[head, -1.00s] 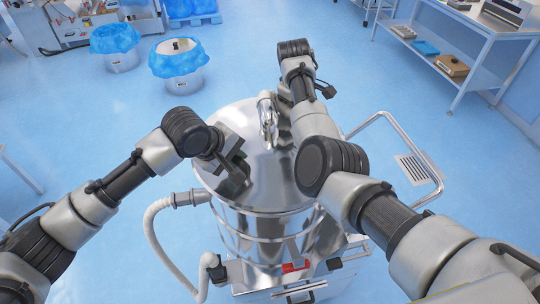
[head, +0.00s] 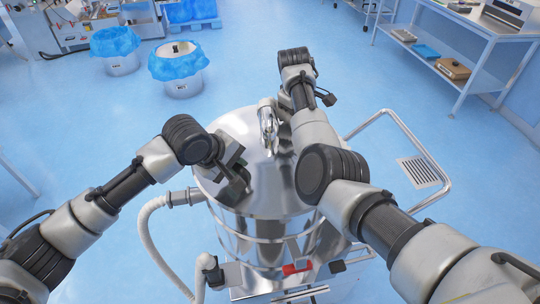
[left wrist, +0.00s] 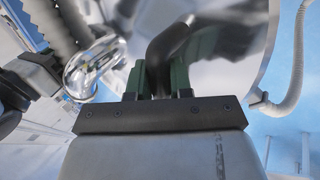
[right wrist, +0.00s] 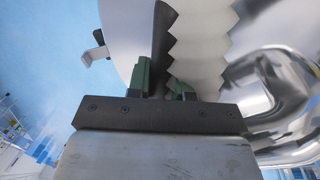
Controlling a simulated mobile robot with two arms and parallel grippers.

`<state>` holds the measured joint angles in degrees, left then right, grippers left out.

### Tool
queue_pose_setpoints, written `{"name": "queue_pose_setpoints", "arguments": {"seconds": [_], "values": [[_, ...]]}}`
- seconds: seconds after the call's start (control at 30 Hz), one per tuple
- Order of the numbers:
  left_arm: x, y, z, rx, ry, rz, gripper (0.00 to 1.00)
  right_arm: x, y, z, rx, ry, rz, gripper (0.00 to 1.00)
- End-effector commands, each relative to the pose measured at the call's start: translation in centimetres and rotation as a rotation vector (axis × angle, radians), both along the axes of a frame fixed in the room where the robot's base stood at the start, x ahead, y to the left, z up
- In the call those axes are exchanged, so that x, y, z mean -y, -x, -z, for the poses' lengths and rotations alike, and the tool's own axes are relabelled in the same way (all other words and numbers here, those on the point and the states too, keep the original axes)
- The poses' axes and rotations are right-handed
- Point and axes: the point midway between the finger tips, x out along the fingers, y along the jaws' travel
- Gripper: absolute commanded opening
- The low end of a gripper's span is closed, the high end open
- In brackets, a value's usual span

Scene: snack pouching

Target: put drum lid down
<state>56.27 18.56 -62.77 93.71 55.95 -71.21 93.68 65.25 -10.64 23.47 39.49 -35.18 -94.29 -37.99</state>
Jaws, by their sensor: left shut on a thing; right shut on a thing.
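The shiny steel drum lid (head: 283,189) is over the top of the steel drum (head: 250,228) in the head view, and I cannot tell whether it touches the rim. My left gripper (head: 238,176) is at the lid's left side. The left wrist view shows its green fingers shut on a dark curved handle (left wrist: 171,45) on the lid. My right gripper (right wrist: 164,84) has its green fingers shut on a dark upright piece (right wrist: 163,42), which looks like the lid's other handle. My right arm hides that gripper in the head view.
A metal pipe fitting (head: 267,125) stands up at the lid's far side, close to my right arm. A white hose (head: 143,235) runs down the drum's left. A tubular cart handle (head: 425,155) is at right. Blue-lined bins (head: 182,87) stand at the back left.

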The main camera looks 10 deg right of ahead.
Motion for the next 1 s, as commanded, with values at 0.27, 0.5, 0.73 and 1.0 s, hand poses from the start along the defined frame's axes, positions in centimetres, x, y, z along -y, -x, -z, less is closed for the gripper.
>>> {"name": "queue_pose_setpoints", "arguments": {"seconds": [0.27, 0.5, 0.73, 1.0], "values": [[0.0, 0.0, 0.2, -0.001, -0.001, 0.0, 0.46, 0.0, 0.0, 0.2, 0.001, 0.001, 0.0, 0.46], [-0.1, 0.0, 0.1, 0.0, 0.0, 0.0, 0.46, 0.0, 0.0, 0.2, 0.0, 0.0, 0.0, 0.46], [-1.5, 0.9, -2.4, 0.003, 0.002, 0.0, 0.46, 0.0, 0.0, 0.2, 0.0, 0.0, 0.0, 0.46], [-4.2, 2.5, -7.2, 0.003, 0.001, 0.0, 0.46, 0.0, 0.0, 0.2, 0.0, 0.0, 0.0, 0.46]]}}
